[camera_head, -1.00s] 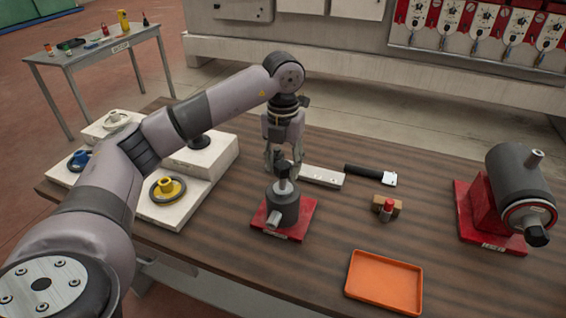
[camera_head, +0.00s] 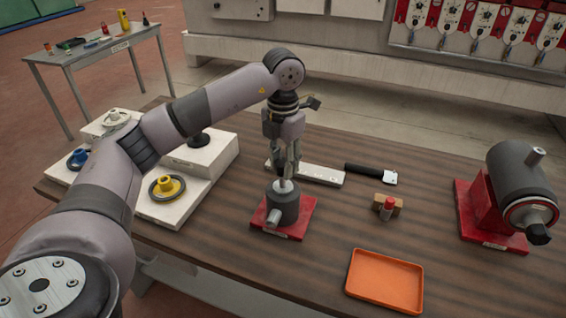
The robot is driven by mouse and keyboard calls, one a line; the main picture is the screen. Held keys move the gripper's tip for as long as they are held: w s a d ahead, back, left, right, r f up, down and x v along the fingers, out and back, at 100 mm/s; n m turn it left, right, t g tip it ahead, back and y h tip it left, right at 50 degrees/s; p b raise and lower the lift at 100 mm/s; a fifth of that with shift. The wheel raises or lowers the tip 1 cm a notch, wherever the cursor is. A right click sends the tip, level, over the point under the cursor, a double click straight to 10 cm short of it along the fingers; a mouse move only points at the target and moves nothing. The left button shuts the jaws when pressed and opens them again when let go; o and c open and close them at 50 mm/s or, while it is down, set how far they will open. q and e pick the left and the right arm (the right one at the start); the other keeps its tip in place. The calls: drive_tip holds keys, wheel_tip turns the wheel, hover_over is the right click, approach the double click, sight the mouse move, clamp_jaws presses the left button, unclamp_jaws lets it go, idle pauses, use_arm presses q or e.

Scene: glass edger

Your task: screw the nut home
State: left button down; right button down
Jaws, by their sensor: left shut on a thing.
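A grey round spindle unit (camera_head: 284,207) stands on a red base plate (camera_head: 300,229) in the middle of the wooden table. A short metal shaft (camera_head: 285,187) rises upright from its top. My left gripper (camera_head: 285,172) points straight down over this shaft, its fingers shut on the nut at the shaft's upper end. The fingers hide most of the nut, so I cannot tell how far down the thread it sits. My right gripper is not in view.
An orange tray (camera_head: 385,296) lies at the front right. A black-handled tool (camera_head: 370,174), a red-capped item on a wooden block (camera_head: 388,207) and a grey motor on a red stand (camera_head: 520,185) are to the right. White blocks with coloured wheels (camera_head: 180,212) stand left.

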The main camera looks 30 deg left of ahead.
use_arm(q)
drive_tip(key=m, duration=0.4)
drive_tip(key=m+b, duration=0.1)
drive_tip(key=m, duration=0.3)
drive_tip(key=c, duration=1.6)
unclamp_jaws()
drive_tip(key=shift+m, duration=0.5)
drive_tip(key=o, duration=0.5)
drive_tip(key=shift+r, duration=0.1)
wheel_tip(320, 180, up, 6)
drive_tip(key=p, duration=0.4)
